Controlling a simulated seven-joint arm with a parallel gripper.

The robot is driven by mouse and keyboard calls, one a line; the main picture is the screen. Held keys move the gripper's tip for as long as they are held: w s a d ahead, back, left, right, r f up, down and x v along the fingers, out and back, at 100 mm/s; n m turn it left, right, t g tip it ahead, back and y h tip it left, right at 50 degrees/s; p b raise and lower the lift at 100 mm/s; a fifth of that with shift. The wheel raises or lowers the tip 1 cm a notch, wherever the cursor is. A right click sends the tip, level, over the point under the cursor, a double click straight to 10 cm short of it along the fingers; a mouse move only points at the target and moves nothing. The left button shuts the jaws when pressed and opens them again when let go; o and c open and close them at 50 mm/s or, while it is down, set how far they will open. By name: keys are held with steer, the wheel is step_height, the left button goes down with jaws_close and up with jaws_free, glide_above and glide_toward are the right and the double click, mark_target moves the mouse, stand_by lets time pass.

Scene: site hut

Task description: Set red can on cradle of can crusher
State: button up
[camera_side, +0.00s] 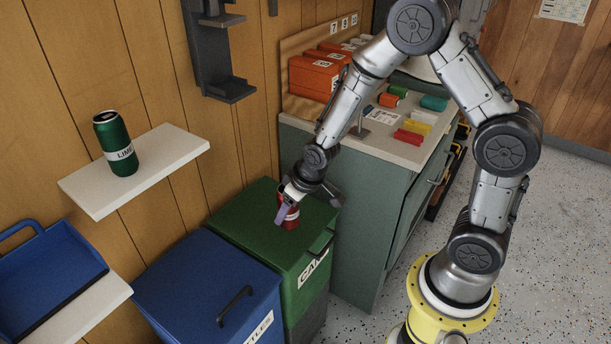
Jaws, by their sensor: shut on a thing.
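The red can (291,222) stands on the green lid of the cans bin, partly hidden by my gripper. My gripper (286,208) is shut on the red can from above and the left. Whether the can still touches the lid is hard to tell. The can crusher (223,50) is a dark grey wall-mounted frame at the top, left of the cabinet. Its cradle (231,89) is the dark ledge at its lower end, and it looks empty.
A green can (115,143) stands on a white wall shelf (163,158). A blue bin (205,290) adjoins the green bin (243,231). The cabinet (341,215) holds orange boxes (313,78) and several coloured blocks. A blue tray (50,270) sits at the left.

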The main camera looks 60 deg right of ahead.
steer(key=shift+s, duration=0.15)
steer(key=shift+s+f, duration=0.15)
steer(key=shift+s, duration=0.15)
steer(key=shift+s, duration=0.2)
steer(key=shift+d+r, duration=0.2)
steer(key=shift+r, duration=0.1)
